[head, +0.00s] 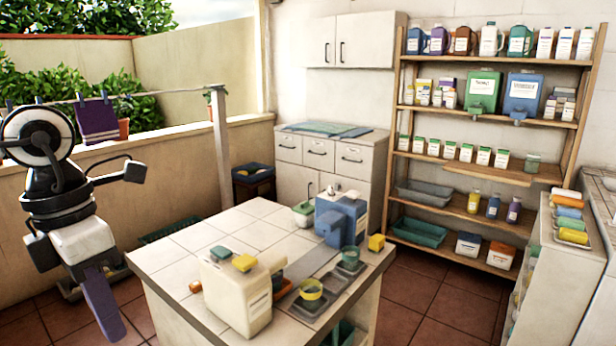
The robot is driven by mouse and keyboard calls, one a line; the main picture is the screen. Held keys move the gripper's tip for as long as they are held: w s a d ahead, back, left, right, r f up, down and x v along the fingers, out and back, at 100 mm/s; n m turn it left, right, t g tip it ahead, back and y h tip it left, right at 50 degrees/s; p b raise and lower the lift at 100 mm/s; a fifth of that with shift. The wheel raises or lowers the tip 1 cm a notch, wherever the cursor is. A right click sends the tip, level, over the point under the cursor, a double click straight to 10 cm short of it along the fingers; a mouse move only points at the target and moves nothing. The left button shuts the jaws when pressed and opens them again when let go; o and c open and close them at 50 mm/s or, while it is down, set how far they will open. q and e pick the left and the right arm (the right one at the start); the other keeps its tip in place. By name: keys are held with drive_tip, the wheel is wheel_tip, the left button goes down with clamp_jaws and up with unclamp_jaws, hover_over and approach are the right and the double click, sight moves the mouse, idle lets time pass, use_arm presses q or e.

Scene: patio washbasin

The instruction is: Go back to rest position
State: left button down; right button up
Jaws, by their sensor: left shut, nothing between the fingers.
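My left gripper (108,318) is at the lower left of the head view. Its purple fingers point down and are shut, with nothing seen between them. It hangs left of the tiled island counter (180,250), apart from it. The arm above it is folded at the left edge of the view. My right gripper is not in view.
A wooden shelf (470,205) with bottles stands at the back right. Purple cloth (97,120) hangs on a line. Floor (140,312) shows beside the counter.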

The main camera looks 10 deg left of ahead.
use_arm(q)
drive_tip(key=w+d+f+n+t+h, duration=0.55)
drive_tip(key=f+n+h, duration=0.25)
drive_tip(key=h, duration=0.3)
drive_tip(key=w+a+f+n+t+y, duration=0.1)
drive_tip(key=a+f+n+t+y, duration=0.25)
drive_tip(key=f+n, duration=0.45)
drive_tip(key=w+a+f+n+t+y, duration=0.1)
drive_tip(key=a+f+n+t+y, duration=0.1)
drive_tip(key=f+n+t, duration=0.6)
drive_tip(key=s+d+f+n+g+y, duration=0.2)
drive_tip(key=s+f+n+g, duration=0.15)
drive_tip(key=f+n, duration=0.3)
drive_tip(key=s+d+f+n+g+y, duration=0.25)
drive_tip(key=s+f+n, duration=0.2)
drive_tip(key=f, duration=0.25)
drive_tip(key=s+d+f+n+g, duration=0.2)
drive_tip(key=s+d+f+n, duration=0.2)
drive_tip(key=d, duration=0.6)
drive_tip(key=s+f, duration=0.2)
drive_tip(key=s, duration=0.1)
drive_tip(key=shift+d+f+g+h, duration=0.15)
drive_tip(key=shift+g+h, duration=0.15)
drive_tip(key=shift+g, duration=0.1)
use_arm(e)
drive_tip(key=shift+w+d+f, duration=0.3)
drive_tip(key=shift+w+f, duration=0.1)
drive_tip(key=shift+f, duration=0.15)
